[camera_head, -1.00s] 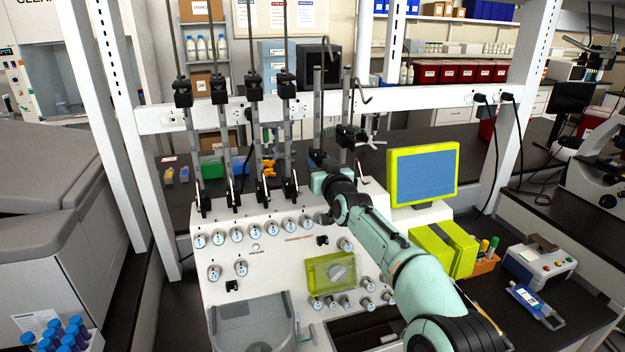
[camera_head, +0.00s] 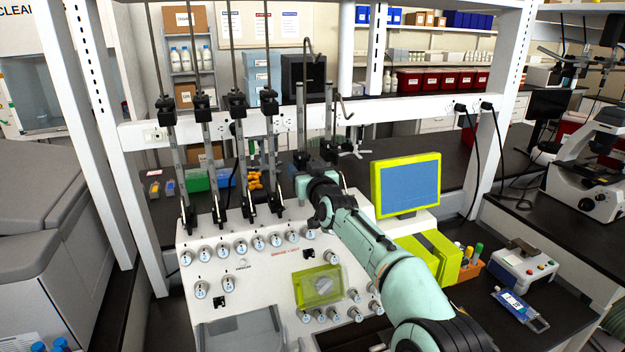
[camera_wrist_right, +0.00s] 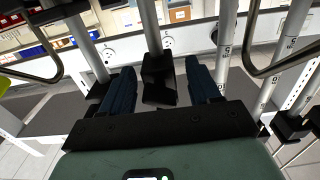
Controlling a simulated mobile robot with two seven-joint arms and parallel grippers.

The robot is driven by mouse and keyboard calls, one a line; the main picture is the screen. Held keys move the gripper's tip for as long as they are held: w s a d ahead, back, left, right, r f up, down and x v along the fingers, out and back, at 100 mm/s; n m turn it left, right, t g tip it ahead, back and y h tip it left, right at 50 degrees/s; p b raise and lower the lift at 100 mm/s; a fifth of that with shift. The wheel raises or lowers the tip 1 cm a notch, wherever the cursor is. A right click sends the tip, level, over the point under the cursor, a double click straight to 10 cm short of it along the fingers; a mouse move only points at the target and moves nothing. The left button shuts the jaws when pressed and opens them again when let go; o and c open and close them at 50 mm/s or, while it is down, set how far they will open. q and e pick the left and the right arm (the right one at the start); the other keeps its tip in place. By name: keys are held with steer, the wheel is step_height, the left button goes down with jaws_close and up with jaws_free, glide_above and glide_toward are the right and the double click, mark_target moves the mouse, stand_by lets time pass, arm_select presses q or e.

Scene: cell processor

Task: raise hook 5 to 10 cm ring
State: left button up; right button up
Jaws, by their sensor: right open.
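Hook 5 (camera_head: 307,46) is the bent top of a thin rod on the fifth upright post from the left, above the white processor panel. A black slider block (camera_wrist_right: 158,82), which appears to be on that post, sits between the two dark fingers of my right gripper (camera_wrist_right: 161,88) in the right wrist view. The fingers are spread, one each side of the block, with visible gaps. In the head view my right gripper (camera_head: 314,163) is at the lower part of the fifth and sixth posts, partly hidden by its own wrist. My left gripper is not visible.
Hook 6 (camera_head: 342,108) stands close to the right. Several other posts with black sliders (camera_head: 238,102) stand to the left. A white crossbeam (camera_head: 400,108) runs behind. A yellow-framed screen (camera_head: 406,185) is right of my arm. The panel (camera_head: 255,262) carries several knobs.

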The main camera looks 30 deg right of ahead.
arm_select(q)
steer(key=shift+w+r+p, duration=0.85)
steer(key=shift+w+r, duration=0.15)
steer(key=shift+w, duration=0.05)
arm_select(e)
steer(key=v, duration=1.3)
steer(key=shift+d+f, duration=0.1)
